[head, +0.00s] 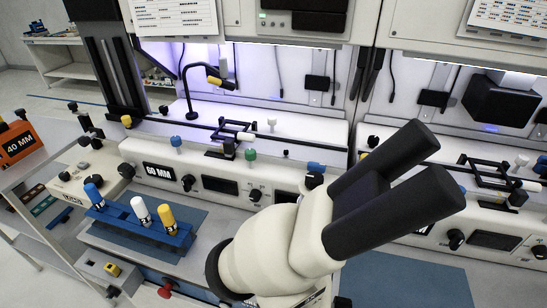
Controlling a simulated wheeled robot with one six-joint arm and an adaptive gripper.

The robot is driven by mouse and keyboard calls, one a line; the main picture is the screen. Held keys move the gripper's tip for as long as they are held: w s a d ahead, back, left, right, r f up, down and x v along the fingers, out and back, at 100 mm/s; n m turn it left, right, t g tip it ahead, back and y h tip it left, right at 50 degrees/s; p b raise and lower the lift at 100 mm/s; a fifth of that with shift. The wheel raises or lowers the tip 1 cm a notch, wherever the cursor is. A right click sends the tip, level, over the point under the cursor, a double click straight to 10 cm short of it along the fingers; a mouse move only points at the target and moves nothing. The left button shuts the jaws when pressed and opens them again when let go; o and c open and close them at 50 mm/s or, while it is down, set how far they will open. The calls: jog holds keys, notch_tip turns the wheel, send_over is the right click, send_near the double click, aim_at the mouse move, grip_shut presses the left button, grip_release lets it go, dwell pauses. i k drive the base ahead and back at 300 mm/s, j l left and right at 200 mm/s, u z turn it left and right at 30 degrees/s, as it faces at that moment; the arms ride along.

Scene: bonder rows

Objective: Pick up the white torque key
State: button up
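The white torque key (141,210) stands in a blue rack (178,241), between a blue key (94,193) on its left and a yellow key (166,217) on its right. It leans slightly in the picture and has a dark mark on its side. Its lower end is hidden in the rack. My gripper is not in view.
A cream microscope (280,245) with two black eyepieces fills the front middle, right of the rack. A grey box with a yellow button (112,269) sits in front. A blue mat (405,280) lies at right.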

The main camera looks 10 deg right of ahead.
aim_at(138, 203)
jog(key=i+j+u, duration=0.1)
jog(key=j+u, duration=0.2)
jog(key=i+j+u, duration=0.2)
jog(key=j+u, duration=0.15)
jog(key=i+j+u, duration=0.45)
jog(key=j+u, duration=0.15)
jog(key=j, duration=0.1)
